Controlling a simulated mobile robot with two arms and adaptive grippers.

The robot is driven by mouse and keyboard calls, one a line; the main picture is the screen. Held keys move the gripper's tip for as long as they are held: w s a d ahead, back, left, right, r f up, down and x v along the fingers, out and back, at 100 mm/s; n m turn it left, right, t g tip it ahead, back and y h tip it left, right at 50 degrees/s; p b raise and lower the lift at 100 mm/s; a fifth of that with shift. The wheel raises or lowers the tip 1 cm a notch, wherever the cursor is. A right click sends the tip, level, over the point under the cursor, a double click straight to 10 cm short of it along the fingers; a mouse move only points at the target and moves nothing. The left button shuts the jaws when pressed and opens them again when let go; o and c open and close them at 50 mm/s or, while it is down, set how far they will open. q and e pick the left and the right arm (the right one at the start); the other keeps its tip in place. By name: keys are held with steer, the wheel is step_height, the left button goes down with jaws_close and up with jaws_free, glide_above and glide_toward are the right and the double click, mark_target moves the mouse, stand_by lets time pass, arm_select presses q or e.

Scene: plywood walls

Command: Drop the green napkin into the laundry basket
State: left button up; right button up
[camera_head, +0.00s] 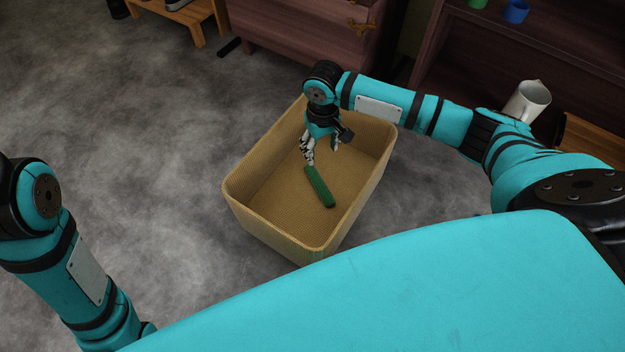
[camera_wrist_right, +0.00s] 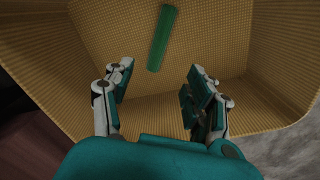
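The green napkin (camera_head: 319,187) is a narrow folded strip inside the tan woven laundry basket (camera_head: 246,209). In the right wrist view the napkin (camera_wrist_right: 161,38) appears beyond the fingertips, against the woven inside of the basket (camera_wrist_right: 100,30). My right gripper (camera_head: 321,153) points down into the basket.
The basket stands on a grey floor (camera_head: 140,150) with free room to its left. A dark red cabinet (camera_head: 310,35) and a shelf (camera_head: 510,45) stand behind. A white pitcher (camera_head: 527,103) is at right. A small wooden stand (camera_head: 185,15) is at upper left.

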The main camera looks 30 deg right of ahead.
step_height(320, 180, up, 12)
stand_by(0.7)
steer(key=shift+a, duration=0.1)
